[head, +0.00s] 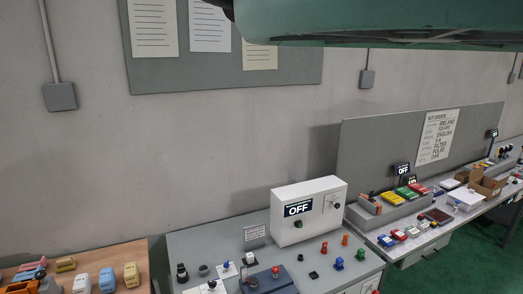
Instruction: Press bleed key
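No key with a readable "bleed" label shows in the head view. A white control box (287,226) stands on the grey middle bench. It has a dark display (298,208) reading "OFF", a small dark green knob (298,224) below it and a dark switch (335,204) on its right part. Several small red, blue and black pieces lie before and beside it, too small to identify surely. A dark blue block (269,279) with a red-topped part (275,271) sits at the bottom edge, partly cut off. My gripper is not in view.
A wooden table (131,254) with coloured toy-like vehicles is at lower left. A right-hand bench holds boxes, small coloured items and "OFF" signs (402,168) before a grey panel (365,150). Green floor (458,268) is open at lower right. A large green shape covers the upper right.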

